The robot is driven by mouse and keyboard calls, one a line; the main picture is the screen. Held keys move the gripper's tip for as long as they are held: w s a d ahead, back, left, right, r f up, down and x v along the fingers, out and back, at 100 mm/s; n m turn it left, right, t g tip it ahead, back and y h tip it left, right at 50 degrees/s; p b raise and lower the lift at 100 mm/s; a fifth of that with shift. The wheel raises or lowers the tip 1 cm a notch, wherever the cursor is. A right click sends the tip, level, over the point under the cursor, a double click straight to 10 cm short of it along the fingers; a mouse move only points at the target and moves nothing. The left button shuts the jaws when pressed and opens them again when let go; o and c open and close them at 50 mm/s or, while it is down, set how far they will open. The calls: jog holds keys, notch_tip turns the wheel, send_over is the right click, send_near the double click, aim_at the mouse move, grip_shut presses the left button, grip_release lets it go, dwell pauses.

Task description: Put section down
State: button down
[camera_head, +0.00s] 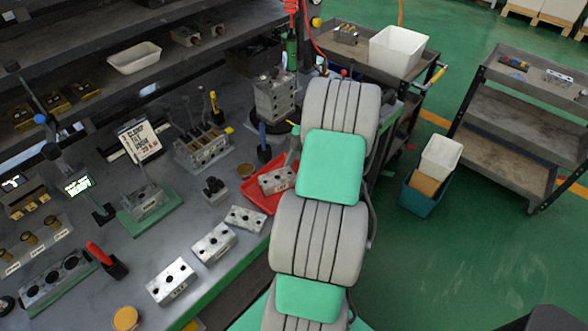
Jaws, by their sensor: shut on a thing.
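My arm (333,165) runs up the middle of the view. Its padded links hide its far end, and I cannot see my gripper or anything in it. A stack of grey metal sections (275,97) stands upright on a round black base on the bench, left of the arm's far end. One metal section (278,180) lies in a red tray (255,197), partly covered by the arm. Three loose sections with dark holes lie in a row along the bench's front edge: a near one (172,281), a middle one (213,243) and a far one (245,218).
The bench (150,235) also bears a holed block on a green mat (150,203), a tool rack (203,147), a written sign (140,140) and a red-handled tool (103,257). Carts (520,125) and a bin (425,185) stand right. Green floor (470,260) is open at lower right.

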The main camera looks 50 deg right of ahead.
jog(key=shift+f, duration=0.1)
jog(key=c, duration=0.9)
grip_release()
jog(key=shift+o, duration=0.2)
jog(key=p+v, duration=0.3)
jog(key=v, duration=0.9)
jog(key=w+a+r+m+h, duration=0.1)
jog(key=w+a+r+m, duration=0.1)
jog(key=w+a+r, duration=0.3)
jog(key=w+a+r+m, duration=0.1)
jog(key=w+a, duration=0.1)
jog(key=a, duration=0.6)
jog(key=s+a+r+m+t+h, duration=0.2)
jog(key=a+m, duration=0.5)
jog(key=a, duration=1.3)
jog(key=s+a+f+m+h, duration=0.1)
jog(key=s+a+m, duration=0.2)
jog(key=s, duration=0.4)
jog(key=shift+s+a+f+m, duration=0.2)
jog(key=shift+a+f+m, duration=0.15)
jog(key=shift+a, duration=0.2)
